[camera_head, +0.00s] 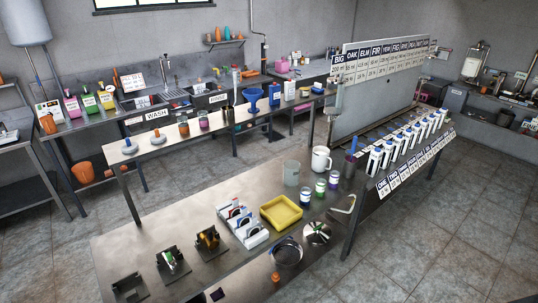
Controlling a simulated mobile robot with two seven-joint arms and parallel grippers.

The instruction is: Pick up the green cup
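A pale grey-green cup (291,173) stands upright on the near steel table (190,211). It is left of a white jug (321,159) and behind a yellow tray (281,213). It is the only cup-like thing there with a greenish tint, and the tint is faint. Its inside is too small to make out. Neither of my grippers shows in the head view, so nothing is seen touching the cup.
Small jars with coloured bands (320,188) stand right of the cup. A white rack (240,224), a round metal pan (287,252) and dark fixtures (208,243) occupy the table's front. A row of white bottles (400,143) is at the right. The table's left part is bare.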

